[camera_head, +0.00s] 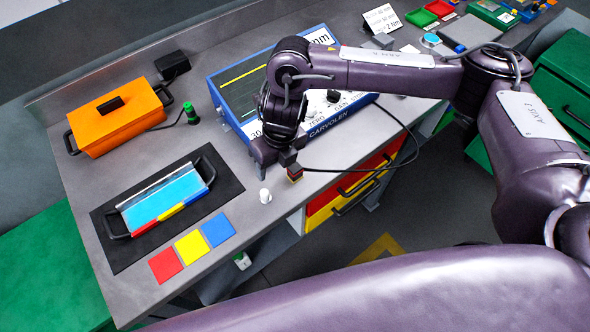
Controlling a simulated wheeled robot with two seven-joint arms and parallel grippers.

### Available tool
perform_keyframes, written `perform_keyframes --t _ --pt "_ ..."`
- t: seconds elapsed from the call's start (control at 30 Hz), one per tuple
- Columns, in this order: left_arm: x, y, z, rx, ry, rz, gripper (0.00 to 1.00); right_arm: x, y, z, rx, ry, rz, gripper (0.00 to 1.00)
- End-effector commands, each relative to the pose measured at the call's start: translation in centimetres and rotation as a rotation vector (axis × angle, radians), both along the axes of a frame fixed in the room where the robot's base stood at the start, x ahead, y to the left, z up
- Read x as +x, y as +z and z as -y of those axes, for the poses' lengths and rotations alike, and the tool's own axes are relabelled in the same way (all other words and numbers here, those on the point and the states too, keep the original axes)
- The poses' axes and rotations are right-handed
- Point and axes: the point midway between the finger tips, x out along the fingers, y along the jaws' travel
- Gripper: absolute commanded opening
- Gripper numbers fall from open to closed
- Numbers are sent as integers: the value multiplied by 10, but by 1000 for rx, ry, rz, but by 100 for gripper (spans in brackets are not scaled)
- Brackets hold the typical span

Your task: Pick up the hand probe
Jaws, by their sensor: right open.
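The hand probe (295,174) looks to be the small dark block with a red and yellow end near the table's front edge. A black cable runs from it in a loop to the blue instrument box (235,98). My right gripper (274,163) is open, its fingers pointing down beside the probe. One fingertip is close to or over the probe's top; I cannot tell if it touches. Part of the probe is hidden by that finger. My left gripper is not in view.
A small white knob-like piece (265,196) stands just left of the probe. A black mat (108,222) bears a blue-topped tray. An orange case (118,120) and a green-capped item (190,112) stand farther back. Red and yellow drawers (345,188) sit below the table edge.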

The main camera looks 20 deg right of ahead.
Motion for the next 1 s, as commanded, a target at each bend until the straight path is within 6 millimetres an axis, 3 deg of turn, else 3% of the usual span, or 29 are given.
perform_keyframes --t 0.03,0.1,0.23,0.47,0.7,0.83,1.0 --pt "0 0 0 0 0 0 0 7 6 21 -51 10 -7 55" --pt "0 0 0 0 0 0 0 10 11 40 -97 19 -24 55" --pt "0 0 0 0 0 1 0 12 13 58 -136 25 -44 55" --pt "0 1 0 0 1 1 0 11 -9 58 -140 26 -48 55" --pt "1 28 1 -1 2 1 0 12 -34 52 -142 26 -49 55" --pt "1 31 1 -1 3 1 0 12 -54 51 -139 27 -46 55" --pt "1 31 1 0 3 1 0 13 -62 51 -138 27 -43 55"
